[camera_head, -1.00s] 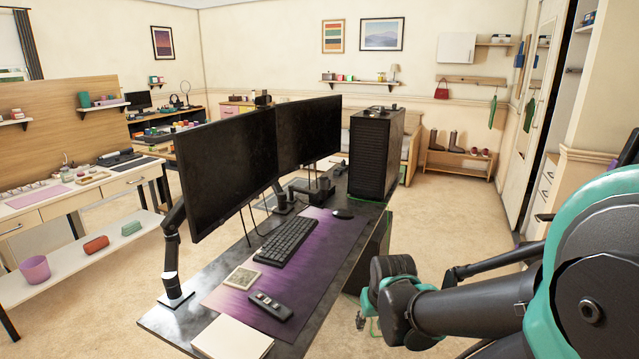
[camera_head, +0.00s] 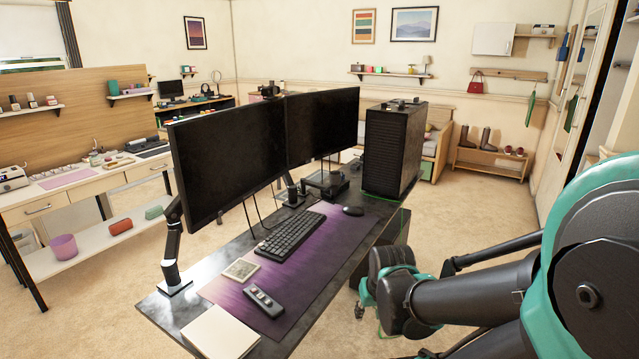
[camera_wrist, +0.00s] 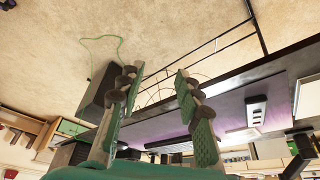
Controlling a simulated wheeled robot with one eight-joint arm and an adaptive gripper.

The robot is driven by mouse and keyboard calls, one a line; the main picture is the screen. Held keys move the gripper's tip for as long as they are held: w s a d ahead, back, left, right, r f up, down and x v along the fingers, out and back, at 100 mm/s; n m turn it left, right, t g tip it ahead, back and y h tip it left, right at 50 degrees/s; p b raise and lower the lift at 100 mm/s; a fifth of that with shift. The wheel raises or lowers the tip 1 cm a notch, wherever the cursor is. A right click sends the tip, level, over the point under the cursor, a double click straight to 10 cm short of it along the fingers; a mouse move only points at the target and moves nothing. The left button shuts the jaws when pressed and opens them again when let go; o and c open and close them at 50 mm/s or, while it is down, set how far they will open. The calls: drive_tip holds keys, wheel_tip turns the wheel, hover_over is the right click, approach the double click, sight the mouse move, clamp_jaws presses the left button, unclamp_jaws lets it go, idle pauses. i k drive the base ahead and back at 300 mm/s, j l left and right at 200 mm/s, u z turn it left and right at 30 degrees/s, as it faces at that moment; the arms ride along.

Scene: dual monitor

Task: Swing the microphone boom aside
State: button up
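A jointed black arm (camera_head: 172,245) stands on a clamp plate at the desk's left edge and runs up behind the left monitor (camera_head: 225,160). I cannot tell whether it is the microphone boom or a monitor arm; no microphone is clearly visible. A small dark device (camera_head: 270,91) shows above the monitors, its support hidden. My gripper (camera_wrist: 159,80) is open and empty in the wrist view, its green-padded fingers apart. In the head view it hangs beside the desk's right side, partly hidden by my arm.
The desk (camera_head: 165,310) holds a keyboard (camera_head: 290,233), a mouse (camera_head: 353,211), a remote (camera_head: 263,300), a white pad (camera_head: 220,334) and a black computer tower (camera_head: 392,150). The right monitor (camera_head: 323,125) stands beside the left one. Carpet (camera_head: 470,210) is clear right of the desk.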

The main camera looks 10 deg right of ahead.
sight(302, 181)
drive_tip(key=i+l+u, duration=0.15)
drive_tip(key=i+l, duration=0.55)
drive_tip(key=l, duration=0.1)
